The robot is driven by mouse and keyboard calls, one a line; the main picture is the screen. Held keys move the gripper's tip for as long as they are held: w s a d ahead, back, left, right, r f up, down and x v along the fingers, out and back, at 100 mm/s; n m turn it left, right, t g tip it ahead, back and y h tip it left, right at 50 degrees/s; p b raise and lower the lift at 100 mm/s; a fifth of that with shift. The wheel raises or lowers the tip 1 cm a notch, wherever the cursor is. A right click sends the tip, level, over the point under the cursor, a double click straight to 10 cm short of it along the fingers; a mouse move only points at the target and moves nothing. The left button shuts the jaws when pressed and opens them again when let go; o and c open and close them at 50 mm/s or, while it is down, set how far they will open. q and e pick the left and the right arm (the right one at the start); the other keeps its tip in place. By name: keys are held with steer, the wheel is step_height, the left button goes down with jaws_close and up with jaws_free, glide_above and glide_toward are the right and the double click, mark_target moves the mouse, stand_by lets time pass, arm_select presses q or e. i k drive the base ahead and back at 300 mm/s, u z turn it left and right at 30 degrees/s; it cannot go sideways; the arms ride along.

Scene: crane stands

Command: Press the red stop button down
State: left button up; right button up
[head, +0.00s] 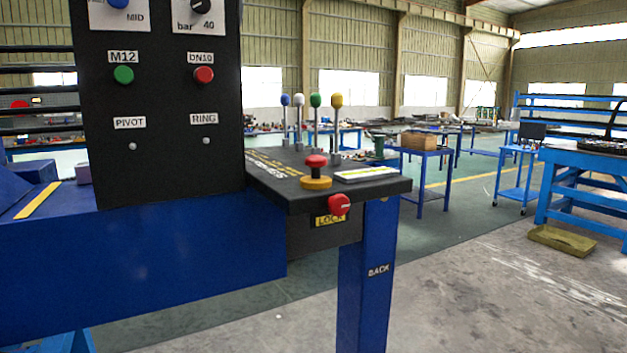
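A red mushroom-shaped button (316,161) stands upright on a yellow round base (316,182), on top of the black console shelf (350,193) in the head view. Its red cap sits clearly above the yellow base. A second red knob (339,205) is on the shelf's front edge, above a yellow LOCK label (329,220). A flat red button (204,75) is on the upright black panel under the DN10 label. Neither of my grippers is in view.
Several levers with blue, white, green and yellow balls (337,101) rise behind the button. A white-and-yellow plate (366,174) lies to its right. The upright panel (170,170) stands left of the shelf. A blue post (365,290) is below.

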mark_target(315, 162)
steer(key=z, duration=1.45)
steer(key=i, duration=1.75)
steer(key=u, duration=0.8)
steer(key=i, duration=1.3)
steer(key=u, duration=3)
